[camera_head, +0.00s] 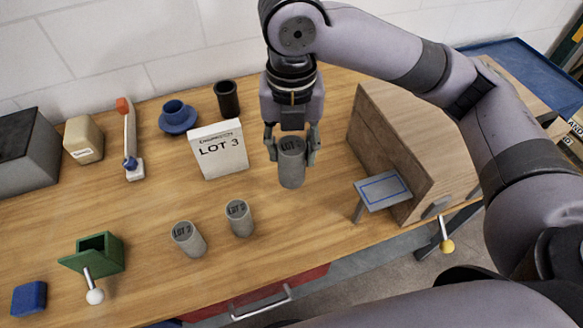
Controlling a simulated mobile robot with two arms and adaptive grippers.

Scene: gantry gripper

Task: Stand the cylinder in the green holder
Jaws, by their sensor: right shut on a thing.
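My right gripper (291,146) points down and is shut on a grey cylinder (292,170), one finger on each side. The green holder (98,253) is at the lower left, with an open square socket that looks empty, far from my right gripper. My left gripper is not in view.
A wooden box (385,150) with a small grey blue-marked platform (383,189) stands to the right. A blue block (29,298) lies left. A blue cup (177,118) and black cup (227,98) stand behind.

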